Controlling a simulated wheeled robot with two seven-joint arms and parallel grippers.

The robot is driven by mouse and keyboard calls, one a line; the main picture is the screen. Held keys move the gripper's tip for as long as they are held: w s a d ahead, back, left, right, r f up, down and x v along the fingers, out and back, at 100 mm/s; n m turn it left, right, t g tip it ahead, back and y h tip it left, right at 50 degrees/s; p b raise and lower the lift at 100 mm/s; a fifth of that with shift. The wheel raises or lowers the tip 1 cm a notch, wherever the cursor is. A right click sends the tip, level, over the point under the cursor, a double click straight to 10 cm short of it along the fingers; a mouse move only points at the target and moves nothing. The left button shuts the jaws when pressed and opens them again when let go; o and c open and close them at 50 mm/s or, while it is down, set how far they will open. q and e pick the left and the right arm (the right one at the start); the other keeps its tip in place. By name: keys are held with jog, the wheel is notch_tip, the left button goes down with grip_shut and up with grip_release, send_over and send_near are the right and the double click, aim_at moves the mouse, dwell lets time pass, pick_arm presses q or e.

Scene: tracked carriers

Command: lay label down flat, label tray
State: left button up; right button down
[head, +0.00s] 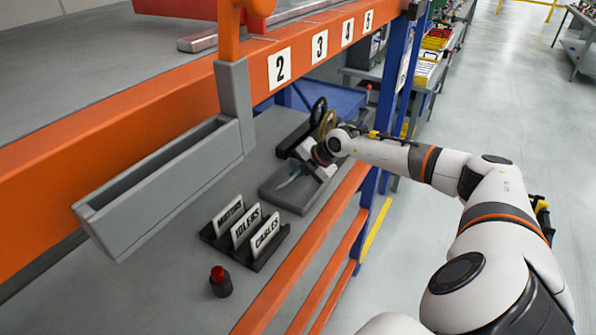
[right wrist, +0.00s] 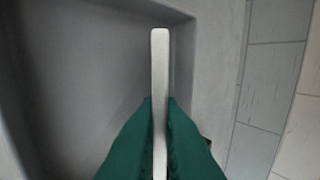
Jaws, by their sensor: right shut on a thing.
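The label (right wrist: 160,70) shows in the right wrist view as a thin whitish plate seen edge-on. My right gripper (right wrist: 160,130) is shut on it, one green finger on each side. Behind it in that view is the grey floor of the label tray (right wrist: 75,70), with a raised wall at the right. In the head view the dark grey label tray (head: 290,207) lies on the grey bench, and my right gripper (head: 291,180) is over it. The label is hard to make out there. I cannot tell whether it touches the tray floor. My left gripper is not in view.
A black rack (head: 265,258) holds white plates reading MOTORS, IDLERS and CABLES. A red-topped button (head: 219,282) stands in front of it. A grey trough (head: 165,195) hangs at the left. An orange rail (head: 300,265) edges the bench. A dark ring-shaped object (head: 318,112) stands behind the tray.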

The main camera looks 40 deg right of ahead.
jog(key=c, duration=1.5)
grip_release()
jog(key=b+v, duration=0.3)
jog(key=v, duration=0.9)
jog(key=shift+s+f, duration=0.1)
